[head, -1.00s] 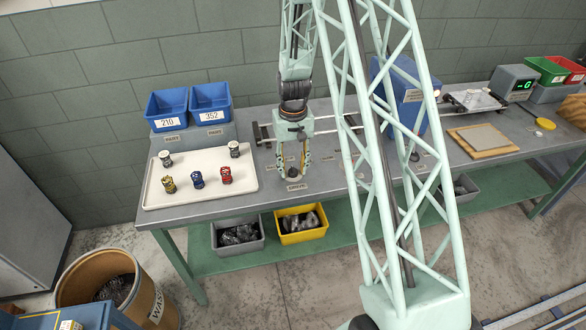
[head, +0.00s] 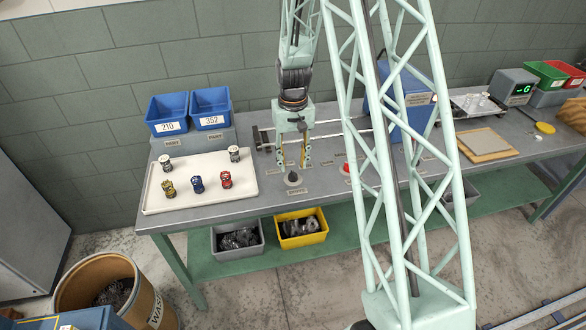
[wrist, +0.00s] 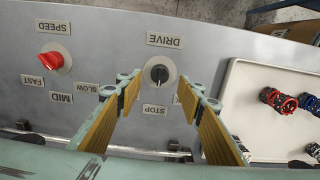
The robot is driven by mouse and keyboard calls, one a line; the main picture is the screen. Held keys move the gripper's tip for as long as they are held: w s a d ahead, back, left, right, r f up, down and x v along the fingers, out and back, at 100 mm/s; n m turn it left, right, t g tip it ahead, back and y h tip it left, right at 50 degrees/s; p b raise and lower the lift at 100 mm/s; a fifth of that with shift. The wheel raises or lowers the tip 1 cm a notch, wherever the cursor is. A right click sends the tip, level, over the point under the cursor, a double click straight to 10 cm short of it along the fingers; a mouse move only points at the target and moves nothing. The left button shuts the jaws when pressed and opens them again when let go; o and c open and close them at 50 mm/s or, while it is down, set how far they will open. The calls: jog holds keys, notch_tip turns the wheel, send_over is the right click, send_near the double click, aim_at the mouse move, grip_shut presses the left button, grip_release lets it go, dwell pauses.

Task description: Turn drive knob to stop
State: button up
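The drive knob (wrist: 158,74) is a dark round knob with a pale pointer line on a light disc. In the wrist view it sits between an upside-down DRIVE label (wrist: 165,41) and a STOP label (wrist: 155,109). The pointer lies roughly along the line between these labels; I cannot tell which end marks the setting. My gripper (wrist: 160,92) is open and empty, its yellow-padded fingers apart on the STOP side of the knob.
A red speed knob (wrist: 54,61) with SLOW, MID and FAST labels is beside the drive knob.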

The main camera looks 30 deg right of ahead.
notch_tip(320, 180, up, 7)
dwell(0.5)
jog(key=shift+f, duration=0.1)
dwell(0.5)
notch_tip(320, 180, up, 14)
jog(key=t, duration=0.1)
send_over(293, 173)
jog(key=s+a, duration=0.6)
jog(key=s+a+r+n+t, duration=0.1)
jog(key=s+a+r, duration=0.2)
jog(key=s+r, duration=0.2)
jog(key=s+a+r+n, duration=0.1)
jog(key=s+a+r, duration=0.2)
jog(key=s+r, duration=0.25)
jog(key=s+a+r, duration=0.2)
jog(key=s, duration=0.6)
jog(key=s+a+r+n+t, duration=0.1)
jog(key=s+a+r, duration=0.2)
jog(key=s, duration=0.5)
jog(key=s+a+r+t, duration=0.1)
jog(key=s+a+r, duration=0.1)
jog(key=s, duration=0.6)
jog(key=shift+s+a+r, duration=0.25)
jog(key=shift+a+r, duration=0.05)
jog(key=shift+r, duration=0.1)
